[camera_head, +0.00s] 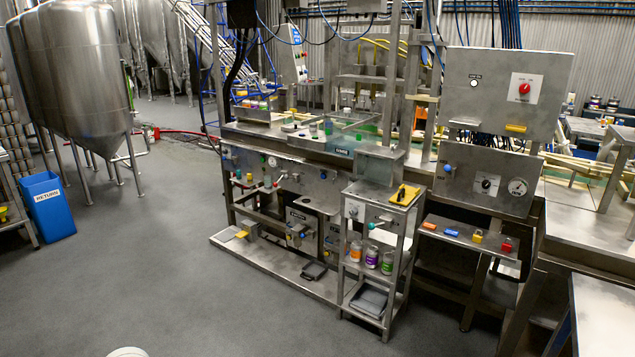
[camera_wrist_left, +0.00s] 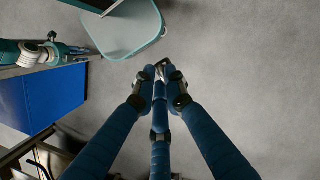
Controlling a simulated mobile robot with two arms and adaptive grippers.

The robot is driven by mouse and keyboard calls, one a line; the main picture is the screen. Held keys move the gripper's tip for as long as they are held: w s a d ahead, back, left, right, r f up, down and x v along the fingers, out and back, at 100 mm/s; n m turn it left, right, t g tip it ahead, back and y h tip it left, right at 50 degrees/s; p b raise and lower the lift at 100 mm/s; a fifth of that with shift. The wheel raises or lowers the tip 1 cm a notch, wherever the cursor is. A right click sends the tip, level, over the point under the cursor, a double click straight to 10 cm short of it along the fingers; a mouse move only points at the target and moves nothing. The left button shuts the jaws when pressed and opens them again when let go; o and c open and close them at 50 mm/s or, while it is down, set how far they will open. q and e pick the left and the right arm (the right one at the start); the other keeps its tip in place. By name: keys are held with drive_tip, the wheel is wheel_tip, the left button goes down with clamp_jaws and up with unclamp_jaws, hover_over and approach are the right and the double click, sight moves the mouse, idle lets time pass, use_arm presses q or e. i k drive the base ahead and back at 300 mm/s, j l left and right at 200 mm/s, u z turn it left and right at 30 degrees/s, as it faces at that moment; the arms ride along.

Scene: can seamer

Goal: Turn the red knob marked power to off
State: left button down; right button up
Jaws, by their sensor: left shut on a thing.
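The red knob (camera_head: 524,88) sits on a pale plate at the right of the upper steel panel (camera_head: 488,105), in the head view. Its label is too small to read. My left gripper (camera_wrist_left: 161,70) shows only in the left wrist view, above grey floor, far from the knob. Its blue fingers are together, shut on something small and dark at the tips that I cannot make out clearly. My right gripper is in neither view.
A lower panel (camera_head: 486,181) with a black dial hangs below, over a shelf with padlocks (camera_head: 478,237). A steel cart (camera_head: 352,237) with cans stands left of it. A blue return bin (camera_head: 48,207) stands far left. The floor (camera_head: 190,285) in front is open.

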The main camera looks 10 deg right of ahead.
sight(524, 89)
drive_tip(key=i+j+z, duration=0.2)
drive_tip(key=i, duration=1.1)
drive_tip(key=i+l, duration=0.15)
drive_tip(key=l, duration=0.2)
drive_tip(key=i+l+z, duration=0.1)
drive_tip(key=l, duration=0.25)
drive_tip(key=i+l, duration=0.2)
drive_tip(key=l, duration=0.15)
drive_tip(key=i+l+z, duration=0.1)
drive_tip(key=l, duration=0.25)
drive_tip(key=i+l, duration=0.2)
drive_tip(key=l, duration=0.15)
